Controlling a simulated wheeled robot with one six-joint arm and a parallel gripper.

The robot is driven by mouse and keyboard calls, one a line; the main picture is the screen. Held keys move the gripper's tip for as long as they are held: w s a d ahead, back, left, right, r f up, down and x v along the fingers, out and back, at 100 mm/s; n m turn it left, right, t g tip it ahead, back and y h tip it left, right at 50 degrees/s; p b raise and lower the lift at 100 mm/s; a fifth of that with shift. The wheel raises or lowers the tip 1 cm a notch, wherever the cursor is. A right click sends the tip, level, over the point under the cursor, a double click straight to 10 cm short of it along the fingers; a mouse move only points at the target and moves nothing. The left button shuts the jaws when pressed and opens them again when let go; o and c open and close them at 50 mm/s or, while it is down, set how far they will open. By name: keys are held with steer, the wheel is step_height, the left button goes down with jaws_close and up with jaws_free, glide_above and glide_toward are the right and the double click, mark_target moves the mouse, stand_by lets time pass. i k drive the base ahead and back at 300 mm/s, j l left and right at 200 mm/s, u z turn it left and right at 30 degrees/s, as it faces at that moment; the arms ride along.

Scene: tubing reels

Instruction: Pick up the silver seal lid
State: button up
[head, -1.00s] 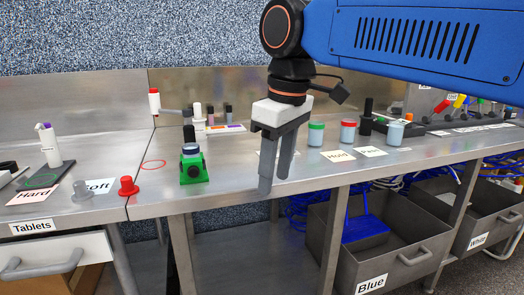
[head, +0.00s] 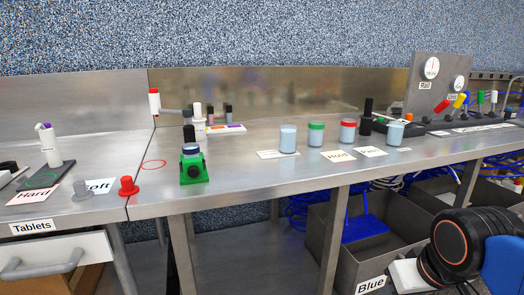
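A small grey knobbed piece (head: 82,191) stands at the left of the bench, by the "Soft" card; it may be the silver seal lid, but I cannot be sure. My gripper (head: 406,277) shows only as a white body at the lower right edge, far from both. Its fingers are out of the frame, so whether it is open or shut does not show.
A red knobbed piece (head: 128,187) stands right of the grey one. Jars with no coloured lid (head: 288,139), a green lid (head: 316,135) and a red lid (head: 347,132) stand at the back right. A bin labelled Blue (head: 321,240) is below. The middle front of the bench is clear.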

mark_target(82, 194)
steer(key=u, duration=1.5)
